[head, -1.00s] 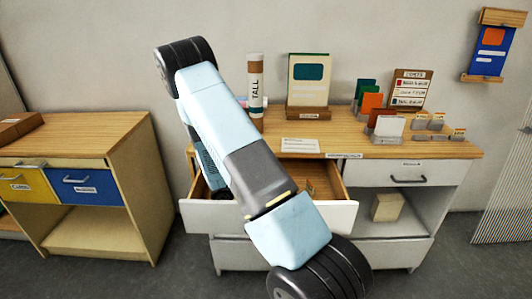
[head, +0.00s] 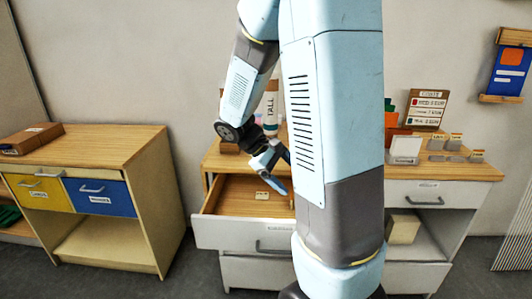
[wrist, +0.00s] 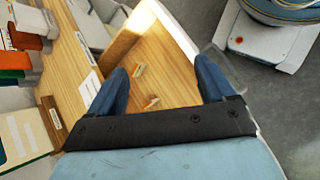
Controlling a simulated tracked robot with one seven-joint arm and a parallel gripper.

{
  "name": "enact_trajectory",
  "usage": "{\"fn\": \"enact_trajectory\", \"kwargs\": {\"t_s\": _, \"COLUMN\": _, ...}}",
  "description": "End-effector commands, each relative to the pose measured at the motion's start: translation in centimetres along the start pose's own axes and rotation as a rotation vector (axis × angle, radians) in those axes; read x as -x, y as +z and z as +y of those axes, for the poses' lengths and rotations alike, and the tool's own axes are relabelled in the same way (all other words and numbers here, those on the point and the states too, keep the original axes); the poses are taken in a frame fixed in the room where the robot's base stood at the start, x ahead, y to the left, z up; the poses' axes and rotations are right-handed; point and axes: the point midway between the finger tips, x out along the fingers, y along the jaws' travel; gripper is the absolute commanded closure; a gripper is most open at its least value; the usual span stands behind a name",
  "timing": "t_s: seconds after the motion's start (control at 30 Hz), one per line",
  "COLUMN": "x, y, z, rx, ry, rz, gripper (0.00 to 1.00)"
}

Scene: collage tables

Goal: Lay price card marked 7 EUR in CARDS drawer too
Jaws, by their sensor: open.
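My gripper (head: 284,172) is open and empty above an open white-fronted drawer (head: 240,235). In the wrist view its two blue fingers (wrist: 162,65) are spread over the wooden drawer floor. Two small card-like pieces, one farther (wrist: 138,70) and one nearer (wrist: 152,102), sit on that floor between the fingers, apart from them. One small pale card (head: 262,195) shows in the drawer in the head view. I cannot read 7 EUR on any of these. The yellow drawer (head: 38,193) at left is shut; its label seems to read CARDS, too small to be sure.
A shut blue drawer (head: 100,197) sits beside the yellow one. Small price cards in holders (head: 455,141) stand on the counter's right side, near a white card (head: 405,148) and a list board (head: 427,108). My arm hides the counter's middle. Floor lies between the cabinets.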

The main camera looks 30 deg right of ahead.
Motion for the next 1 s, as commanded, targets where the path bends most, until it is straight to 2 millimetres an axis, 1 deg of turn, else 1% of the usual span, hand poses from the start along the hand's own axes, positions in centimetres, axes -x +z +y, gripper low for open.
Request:
{"fn": "enact_trajectory", "kwargs": {"t_s": 0.03, "x": 0.8, "y": 0.8, "z": -0.3, "rx": -0.029, "ry": -0.021, "rz": 0.045, "gripper": 0.17}}
{"fn": "enact_trajectory", "kwargs": {"t_s": 0.1, "x": 1.7, "y": 1.7, "z": -0.8, "rx": -0.066, "ry": -0.051, "rz": 0.102, "gripper": 0.17}}
{"fn": "enact_trajectory", "kwargs": {"t_s": 0.6, "x": 8.4, "y": 8.1, "z": -4.9, "rx": -0.315, "ry": -0.255, "rz": 0.53, "gripper": 0.17}}
{"fn": "enact_trajectory", "kwargs": {"t_s": 1.0, "x": 13.2, "y": 13.2, "z": -8.3, "rx": -0.48, "ry": -0.395, "rz": 0.87, "gripper": 0.17}}
